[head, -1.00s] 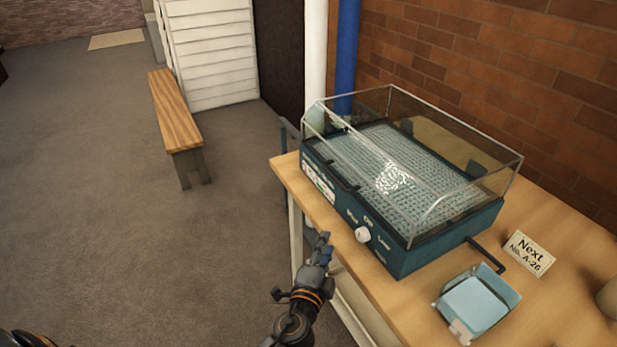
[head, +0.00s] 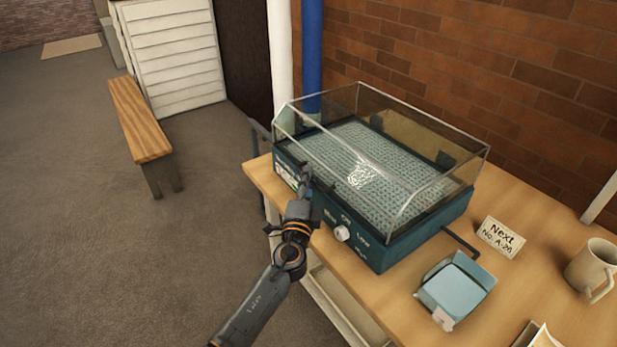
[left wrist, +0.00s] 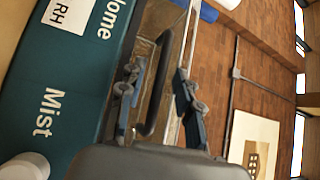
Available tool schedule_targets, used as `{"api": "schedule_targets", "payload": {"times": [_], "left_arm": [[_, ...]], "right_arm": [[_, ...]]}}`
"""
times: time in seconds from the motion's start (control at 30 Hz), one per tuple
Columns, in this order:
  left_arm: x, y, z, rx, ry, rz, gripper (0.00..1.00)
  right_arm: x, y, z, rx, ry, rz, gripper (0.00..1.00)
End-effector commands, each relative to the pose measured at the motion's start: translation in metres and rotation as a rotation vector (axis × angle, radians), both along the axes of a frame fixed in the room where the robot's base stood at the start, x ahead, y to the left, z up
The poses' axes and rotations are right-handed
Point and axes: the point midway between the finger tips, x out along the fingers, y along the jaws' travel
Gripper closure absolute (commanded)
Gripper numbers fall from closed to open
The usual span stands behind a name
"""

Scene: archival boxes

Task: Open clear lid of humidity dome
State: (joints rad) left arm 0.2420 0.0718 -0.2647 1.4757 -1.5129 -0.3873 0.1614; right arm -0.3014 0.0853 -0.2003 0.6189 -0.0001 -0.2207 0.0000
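The humidity dome is a teal box (head: 385,250) with a clear lid (head: 430,140) that sits down over its mesh bed. In the left wrist view the teal front (left wrist: 70,60) fills the left side. A dark bar handle (left wrist: 160,85) shows there at the lid's front edge. My left gripper (head: 306,176) is at the dome's front, near its left end. In the left wrist view its two fingers (left wrist: 158,95) are apart, with the handle seen between them. I cannot tell whether they touch it. My right gripper is not in view.
A white knob (head: 342,233) sticks out of the dome's front. A brick wall stands behind. A bench (head: 141,125) stands on the open floor at left.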

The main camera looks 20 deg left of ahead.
Motion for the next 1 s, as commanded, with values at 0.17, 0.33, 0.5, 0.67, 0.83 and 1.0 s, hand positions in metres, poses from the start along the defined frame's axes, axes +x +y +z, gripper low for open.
{"api": "schedule_targets", "payload": {"times": [0.17, 0.33, 0.5, 0.67, 0.83, 1.0], "left_arm": [[0.0100, 0.0015, 0.0014, 0.000, 0.000, 0.001, 0.66], [0.0106, 0.0016, 0.0012, -0.001, 0.001, 0.001, 0.66], [0.0105, 0.0015, 0.0012, -0.001, 0.001, 0.000, 0.83], [0.0104, 0.0014, 0.0012, -0.001, 0.001, 0.000, 1.00], [0.0104, 0.0014, 0.0010, -0.001, 0.001, 0.000, 1.00], [0.0120, 0.0014, 0.0056, 0.001, 0.005, 0.001, 1.00]], "right_arm": [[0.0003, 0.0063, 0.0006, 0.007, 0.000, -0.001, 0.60], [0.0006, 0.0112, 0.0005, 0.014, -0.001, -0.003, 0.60], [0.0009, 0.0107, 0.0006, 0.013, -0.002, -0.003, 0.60], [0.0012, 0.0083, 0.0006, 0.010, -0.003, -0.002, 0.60], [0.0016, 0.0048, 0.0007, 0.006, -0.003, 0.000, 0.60], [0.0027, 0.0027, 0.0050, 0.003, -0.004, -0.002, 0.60]]}}
